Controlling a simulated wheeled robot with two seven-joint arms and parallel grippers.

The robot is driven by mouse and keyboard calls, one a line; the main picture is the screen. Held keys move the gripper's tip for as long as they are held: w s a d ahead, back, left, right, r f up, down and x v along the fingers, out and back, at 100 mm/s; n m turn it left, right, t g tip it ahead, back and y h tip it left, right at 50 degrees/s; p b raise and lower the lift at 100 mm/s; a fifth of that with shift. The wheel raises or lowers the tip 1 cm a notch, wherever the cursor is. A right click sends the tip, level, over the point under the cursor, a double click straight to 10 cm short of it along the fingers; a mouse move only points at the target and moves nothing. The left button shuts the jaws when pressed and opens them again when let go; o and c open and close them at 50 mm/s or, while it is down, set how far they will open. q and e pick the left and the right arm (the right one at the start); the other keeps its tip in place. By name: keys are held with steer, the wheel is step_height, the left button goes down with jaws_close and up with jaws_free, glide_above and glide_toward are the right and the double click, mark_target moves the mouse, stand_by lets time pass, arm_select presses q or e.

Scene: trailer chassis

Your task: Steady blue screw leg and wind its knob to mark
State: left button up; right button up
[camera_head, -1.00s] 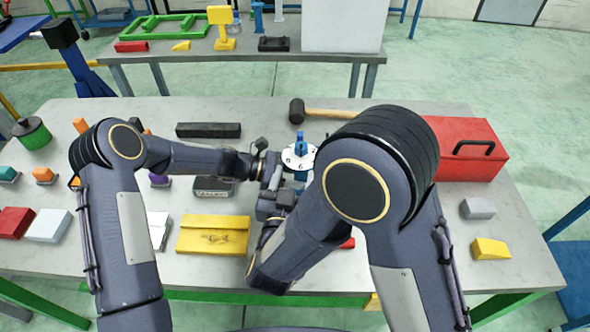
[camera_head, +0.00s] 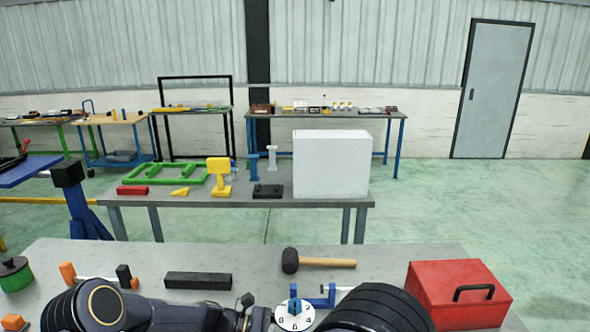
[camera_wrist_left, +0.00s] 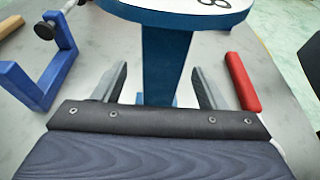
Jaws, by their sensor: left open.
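The blue screw leg (camera_wrist_left: 167,62) stands upright in the left wrist view, under a white numbered dial (camera_wrist_left: 200,6). In the head view the dial (camera_head: 294,320) shows at the bottom edge, with a blue knob (camera_head: 294,302) on top. The numbers 2, 4, 6 and 8 are readable. My left gripper (camera_wrist_left: 158,82) is open, its fingers on either side of the leg with gaps showing. My right arm shows right of the dial in the head view, but its gripper is out of sight.
A blue clamp-like frame (camera_wrist_left: 38,80) and a red bar (camera_wrist_left: 243,83) flank the leg. A mallet (camera_head: 318,262), black bar (camera_head: 198,281) and red toolbox (camera_head: 458,292) lie on the bench. A second table (camera_head: 330,200) holds a white box (camera_head: 332,163).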

arm_select(q)
steer(key=p+v, duration=0.1)
steer(key=v, duration=0.5)
steer(key=shift+a, duration=0.35)
steer(key=shift+r, duration=0.1)
steer(key=o, duration=0.6)
steer(key=shift+c, duration=0.2)
steer(key=v, duration=1.2)
